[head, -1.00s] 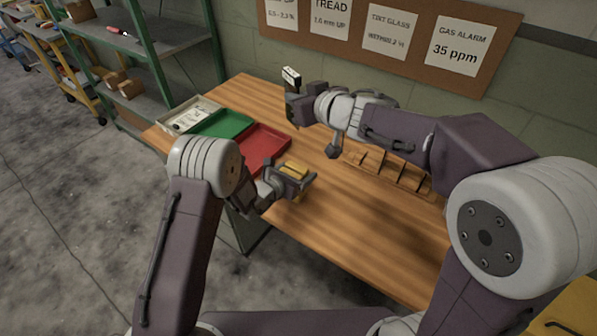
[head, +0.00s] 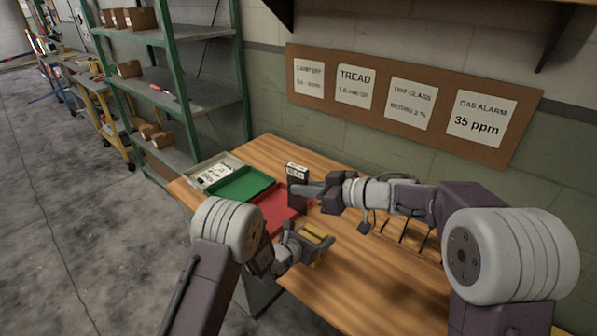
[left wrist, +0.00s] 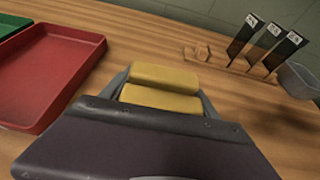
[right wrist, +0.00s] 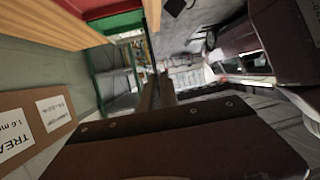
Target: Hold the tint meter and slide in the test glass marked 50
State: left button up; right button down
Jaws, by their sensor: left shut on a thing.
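The yellow tint meter (head: 315,233) is held in my left gripper (head: 318,243), above the table's near side. In the left wrist view the meter (left wrist: 162,92) shows as two yellow blocks between the fingers. My right gripper (head: 312,191) is shut on a dark test glass (head: 297,184) with a white label at its top. That glass stands upright, apart from the meter and behind it to the upper left. Its label is too small to read. In the right wrist view the glass (right wrist: 150,45) seems to show as a thin edge.
A wooden rack (left wrist: 232,68) with several slots holds 3 dark labelled glasses (left wrist: 270,48); a grey cup (left wrist: 298,80) is beside it. Red (head: 270,217), green (head: 240,185) and pale (head: 213,168) trays lie at the table's left. Bare table (head: 350,280) shows at the front.

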jog(key=w+d+f+m+t, duration=0.1)
jog(key=d+f, duration=0.3)
jog(key=f, duration=0.5)
jog(key=shift+w+f+h, duration=0.4)
jog(key=shift+w, duration=0.1)
jog(key=shift+f, duration=0.85)
dwell(1.7)
jog(key=c, duration=1.5)
grip_release()
jog(key=shift+c, duration=0.2)
notch_tip(320, 180, up, 10)
